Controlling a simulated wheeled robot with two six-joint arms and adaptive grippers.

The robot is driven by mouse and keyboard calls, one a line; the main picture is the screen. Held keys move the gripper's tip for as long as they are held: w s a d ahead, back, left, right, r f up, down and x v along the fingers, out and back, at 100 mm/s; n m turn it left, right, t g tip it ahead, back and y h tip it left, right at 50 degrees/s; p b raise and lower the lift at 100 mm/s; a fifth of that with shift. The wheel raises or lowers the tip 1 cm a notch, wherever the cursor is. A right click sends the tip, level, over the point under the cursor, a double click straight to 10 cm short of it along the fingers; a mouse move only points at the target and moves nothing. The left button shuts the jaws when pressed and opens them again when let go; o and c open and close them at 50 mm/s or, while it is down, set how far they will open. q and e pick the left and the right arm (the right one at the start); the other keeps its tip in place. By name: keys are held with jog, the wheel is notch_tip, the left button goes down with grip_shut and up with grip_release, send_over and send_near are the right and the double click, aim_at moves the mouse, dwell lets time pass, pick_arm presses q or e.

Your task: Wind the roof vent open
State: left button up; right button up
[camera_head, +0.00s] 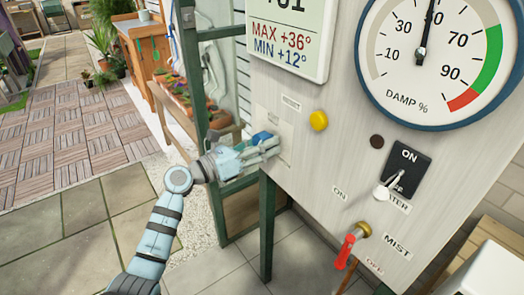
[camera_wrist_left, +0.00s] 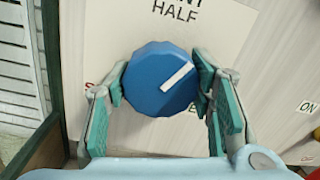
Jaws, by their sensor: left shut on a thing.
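A blue faceted knob (camera_wrist_left: 155,82) with a white pointer line sits on the panel in the left wrist view. Its line points to the upper right, and the label above it reads "HALF", with the rest cut off or covered. My left gripper (camera_wrist_left: 161,88) is shut on the knob, with a finger against each side. In the head view the left gripper (camera_head: 263,147) reaches the panel from the left, and the knob (camera_head: 262,137) shows only in part between the fingers. The roof vent itself is not in view. My right gripper is not in view.
The panel (camera_head: 330,130) also carries a yellow button (camera_head: 318,121), a black switch (camera_head: 407,168), a red-handled tap (camera_head: 344,252), a round damp gauge (camera_head: 440,60) and a temperature display (camera_head: 290,35). A green post (camera_head: 267,230) stands below the gripper. A planting bench (camera_head: 185,95) is behind.

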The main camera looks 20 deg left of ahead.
pick_arm(q)
jog(key=m+b, duration=0.2)
jog(key=m, duration=0.1)
jog(key=m+b, duration=0.1)
jog(key=shift+f+m+g+b, duration=0.25)
jog(key=shift+m+g+b, duration=0.05)
jog(key=shift+m+b, duration=0.1)
jog(key=m+b, duration=0.3)
jog(key=m, duration=0.1)
jog(key=shift+m+b, duration=0.3)
jog(key=shift+b, duration=0.1)
jog(key=shift+m+b, duration=0.55)
jog(key=shift+m, duration=0.15)
jog(key=shift+r+m+b, duration=0.1)
jog(key=shift+m+b, duration=0.3)
jog(key=shift+m, duration=0.1)
jog(key=shift+r+m, duration=0.1)
jog(key=shift+m, duration=0.3)
jog(key=o, duration=1.2)
jog(key=shift+c, duration=0.2)
